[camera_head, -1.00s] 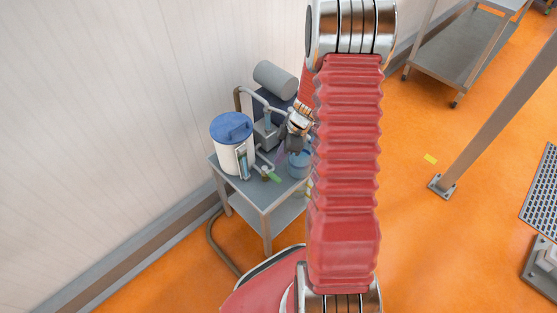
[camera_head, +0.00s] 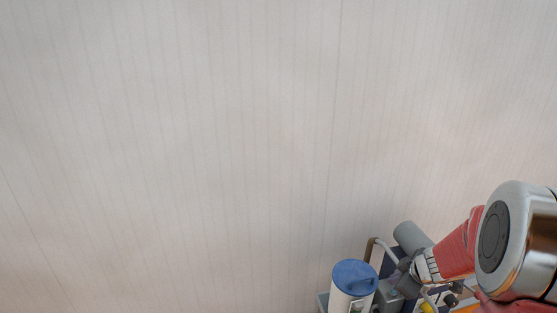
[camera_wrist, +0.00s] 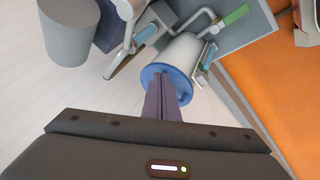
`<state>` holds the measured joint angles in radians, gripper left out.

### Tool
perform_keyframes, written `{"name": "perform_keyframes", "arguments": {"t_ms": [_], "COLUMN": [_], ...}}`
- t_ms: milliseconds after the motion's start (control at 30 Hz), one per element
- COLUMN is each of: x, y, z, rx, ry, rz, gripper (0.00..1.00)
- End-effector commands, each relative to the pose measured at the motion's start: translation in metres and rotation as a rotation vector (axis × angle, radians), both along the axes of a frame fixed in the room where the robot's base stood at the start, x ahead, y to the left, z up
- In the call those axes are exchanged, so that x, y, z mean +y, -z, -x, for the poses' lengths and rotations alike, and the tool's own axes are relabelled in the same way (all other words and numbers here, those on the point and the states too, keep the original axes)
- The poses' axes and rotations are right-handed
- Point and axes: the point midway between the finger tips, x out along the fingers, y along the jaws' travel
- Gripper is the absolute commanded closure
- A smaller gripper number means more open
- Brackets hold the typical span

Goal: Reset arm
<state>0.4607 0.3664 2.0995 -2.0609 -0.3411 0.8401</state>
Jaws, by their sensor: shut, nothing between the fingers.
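My gripper (camera_wrist: 163,92) shows in the wrist view as two dark fingers pressed together, with nothing between them. Its tips appear in front of the blue lid (camera_wrist: 172,73) of the white canister; I cannot tell the gap between them. In the head view my arm (camera_head: 458,250) comes in from the lower right with its red sleeve and metal joint. My gripper's fingertips are not clear in that view.
The white canister with the blue lid (camera_head: 354,276) stands on a grey table (camera_wrist: 240,30) beside a grey cylinder (camera_head: 411,237) and pipes. A pale panelled wall (camera_head: 180,140) fills most of the head view. Orange floor (camera_wrist: 270,80) lies at the right in the wrist view.

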Motion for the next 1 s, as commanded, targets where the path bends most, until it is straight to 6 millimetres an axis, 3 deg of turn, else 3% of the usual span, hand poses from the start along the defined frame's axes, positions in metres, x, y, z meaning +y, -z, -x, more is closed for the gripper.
{"name": "perform_keyframes", "arguments": {"t_ms": [33, 200, 467, 700, 1000], "x": [0.001, 0.0, 0.0, 0.007, 0.03], "y": [-0.019, -0.074, -0.147, -0.196, -0.225], "z": [-0.006, -0.017, -0.005, 0.029, 0.092], "rx": [-0.041, -0.157, -0.279, -0.327, -0.299], "ry": [0.028, 0.143, 0.331, 0.502, 0.686], "rz": [0.018, 0.071, 0.117, 0.115, 0.046], "gripper": [1.0, 1.0, 1.0, 1.0, 1.0]}}
